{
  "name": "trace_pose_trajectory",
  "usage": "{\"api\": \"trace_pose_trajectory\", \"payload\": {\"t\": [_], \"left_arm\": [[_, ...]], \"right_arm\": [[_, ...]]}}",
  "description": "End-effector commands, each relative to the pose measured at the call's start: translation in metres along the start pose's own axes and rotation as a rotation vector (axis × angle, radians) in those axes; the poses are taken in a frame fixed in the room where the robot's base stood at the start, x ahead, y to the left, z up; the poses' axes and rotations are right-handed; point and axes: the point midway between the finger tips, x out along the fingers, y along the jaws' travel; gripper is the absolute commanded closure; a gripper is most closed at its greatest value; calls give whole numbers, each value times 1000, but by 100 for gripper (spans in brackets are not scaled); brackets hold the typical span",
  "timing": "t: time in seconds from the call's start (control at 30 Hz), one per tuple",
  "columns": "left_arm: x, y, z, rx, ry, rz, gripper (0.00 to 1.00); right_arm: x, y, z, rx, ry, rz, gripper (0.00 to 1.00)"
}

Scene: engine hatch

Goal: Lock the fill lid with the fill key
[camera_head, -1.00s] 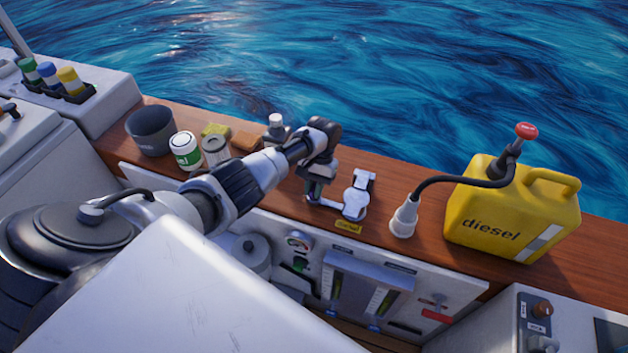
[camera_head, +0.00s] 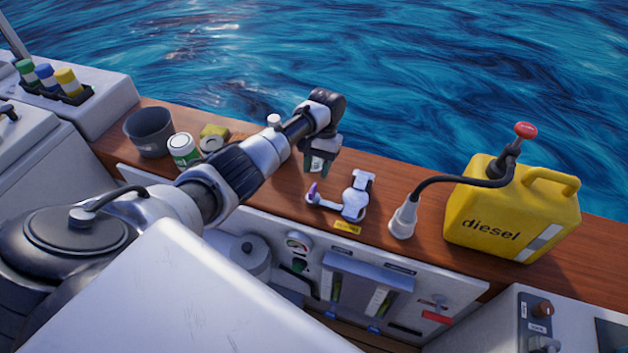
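The fill fitting (camera_head: 353,203), white and silver, sits on the wooden ledge above a small yellow label (camera_head: 347,228). I cannot clearly tell whether its lid lies fully flat. A small purple upright piece (camera_head: 312,191), which looks like the fill key, stands at the left end of the fitting. My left gripper (camera_head: 319,168) points down just above the purple piece, apart from it. Its fingers look spread, and I see nothing clearly held between them. My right gripper is not in view.
A yellow diesel can (camera_head: 512,215) with a dark hose and grey nozzle (camera_head: 403,219) stands right of the fitting. A dark pot (camera_head: 150,131) and a white-green jar (camera_head: 184,150) stand left, near my arm. A gauge panel (camera_head: 365,275) lies below the ledge.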

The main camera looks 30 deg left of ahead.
Motion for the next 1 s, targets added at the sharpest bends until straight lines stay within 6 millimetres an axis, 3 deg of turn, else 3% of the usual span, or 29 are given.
{"api": "trace_pose_trajectory", "payload": {"t": [0.1, 0.3, 1.0], "left_arm": [[-20, 0, -1, 0, 3, 0, 62], [-38, 0, 0, 0, 0, 0, 62], [-39, 0, 0, 0, -1, 0, 62]], "right_arm": [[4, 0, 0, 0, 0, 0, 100], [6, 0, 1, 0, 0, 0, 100], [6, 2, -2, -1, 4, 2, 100]]}}
